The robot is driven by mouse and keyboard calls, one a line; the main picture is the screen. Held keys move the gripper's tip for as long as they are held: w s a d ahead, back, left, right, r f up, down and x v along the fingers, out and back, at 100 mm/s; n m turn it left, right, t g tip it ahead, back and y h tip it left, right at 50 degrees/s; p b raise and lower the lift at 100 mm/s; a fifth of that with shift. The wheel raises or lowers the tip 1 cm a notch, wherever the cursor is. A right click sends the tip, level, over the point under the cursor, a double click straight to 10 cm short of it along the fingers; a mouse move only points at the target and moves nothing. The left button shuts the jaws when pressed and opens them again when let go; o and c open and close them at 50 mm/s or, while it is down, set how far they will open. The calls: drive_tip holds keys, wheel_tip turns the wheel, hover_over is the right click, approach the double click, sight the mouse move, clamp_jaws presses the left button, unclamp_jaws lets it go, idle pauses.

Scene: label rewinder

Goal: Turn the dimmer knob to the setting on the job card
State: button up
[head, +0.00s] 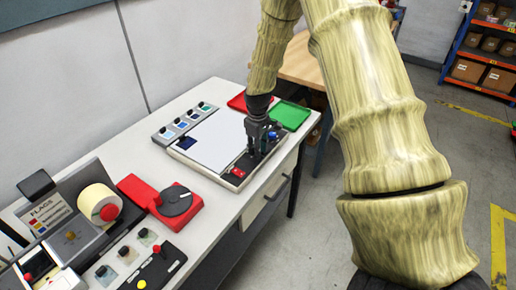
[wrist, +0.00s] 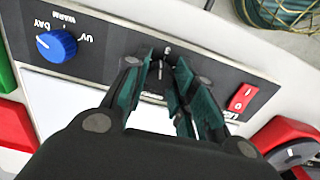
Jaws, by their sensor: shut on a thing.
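The light box (head: 215,140) lies on the bench with a black control panel along its near right edge. My gripper (head: 257,153) points down onto the middle of that panel. In the wrist view my gripper (wrist: 160,85) has its teal-padded fingers shut around the dimmer knob, between a blue knob and a red switch. No card I can surely call the job card is readable.
The blue knob (wrist: 57,46) marked UV, DAY and WARM and the red switch (wrist: 241,98) flank my gripper on the panel. Red (head: 238,101) and green (head: 290,115) trays lie behind. A red device with a dark disc (head: 174,201) and a card headed FLAGS (head: 46,211) stand left.

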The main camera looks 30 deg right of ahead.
drive_tip(key=shift+w+r+m, duration=0.1)
drive_tip(key=shift+m, duration=1.1)
drive_tip(key=o, duration=1)
drive_tip(key=shift+o, duration=0.2)
wheel_tip(320, 180, up, 12)
